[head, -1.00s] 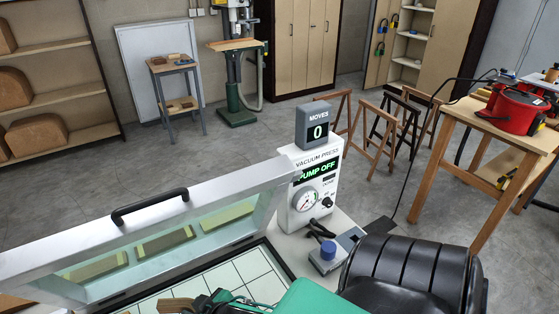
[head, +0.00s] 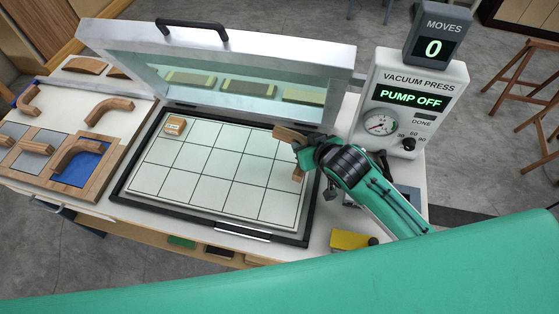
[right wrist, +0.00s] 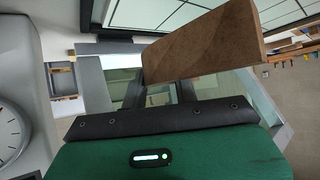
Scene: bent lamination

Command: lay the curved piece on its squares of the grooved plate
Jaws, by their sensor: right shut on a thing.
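The grooved plate (head: 212,161), white with dark grid lines, lies in the open press. My right gripper (head: 297,149) is above the plate's right edge, shut on a wooden curved piece (head: 288,134). One end of the piece shows beyond the gripper and another part below it; the gripper hides its middle. In the right wrist view the piece (right wrist: 205,48) fills the space ahead of the fingers (right wrist: 160,92), with the plate behind it. I cannot tell whether the piece touches the plate. My left gripper is not in view.
A small wooden block (head: 175,126) sits at the plate's far left corner. The raised glass lid (head: 230,85) stands behind the plate. The vacuum press box (head: 410,100) reads "PUMP OFF". More curved wooden pieces (head: 108,112) lie at the left. Most squares are clear.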

